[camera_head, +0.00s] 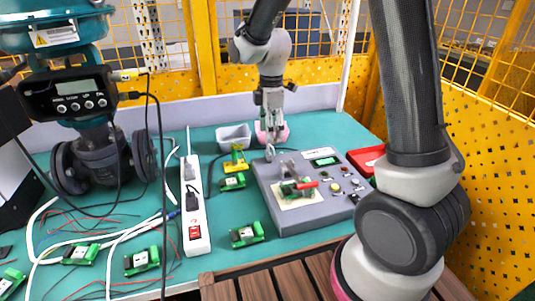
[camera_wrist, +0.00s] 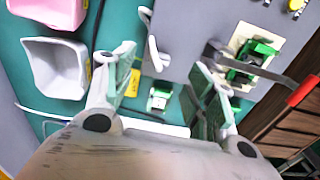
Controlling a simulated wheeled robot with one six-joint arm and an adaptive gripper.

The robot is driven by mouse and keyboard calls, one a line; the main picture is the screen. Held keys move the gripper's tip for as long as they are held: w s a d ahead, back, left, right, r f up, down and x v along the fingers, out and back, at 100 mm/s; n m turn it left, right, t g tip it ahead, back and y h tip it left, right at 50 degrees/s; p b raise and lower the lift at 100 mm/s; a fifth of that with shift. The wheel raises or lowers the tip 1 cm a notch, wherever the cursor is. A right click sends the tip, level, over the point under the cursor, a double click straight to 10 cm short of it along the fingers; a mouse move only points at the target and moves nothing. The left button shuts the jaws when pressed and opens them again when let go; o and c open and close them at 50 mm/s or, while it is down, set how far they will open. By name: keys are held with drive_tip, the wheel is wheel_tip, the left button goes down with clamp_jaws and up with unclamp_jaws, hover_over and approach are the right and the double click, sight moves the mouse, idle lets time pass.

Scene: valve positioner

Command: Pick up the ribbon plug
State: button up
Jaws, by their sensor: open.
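No part is clearly marked as the ribbon plug. The likeliest match is a small yellow piece (camera_head: 237,158) on the teal bench, left of the grey test box; I cannot tell for sure. In the wrist view a yellow piece (camera_wrist: 133,82) shows close behind the left finger, partly hidden by it. My gripper (camera_head: 270,139) is open and points down near the back left corner of the test box, to the right of the yellow piece. In the wrist view my gripper (camera_wrist: 165,68) has its fingers apart, with nothing held between them.
The grey test box (camera_head: 325,210) holds a green board (camera_head: 290,187) under a red-handled lever. Pale hooks (camera_wrist: 152,55) stand at its edge. A grey bin (camera_head: 233,137) and a pink bin (camera_wrist: 55,68) stand behind. A white power strip (camera_head: 195,220), cables and several green boards lie left.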

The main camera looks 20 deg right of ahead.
sight(268, 152)
drive_tip(key=f, duration=0.5)
drive_tip(key=a+f, duration=0.1)
drive_tip(key=f, duration=0.2)
drive_tip(key=shift+r, duration=0.1)
drive_tip(key=c, duration=0.8)
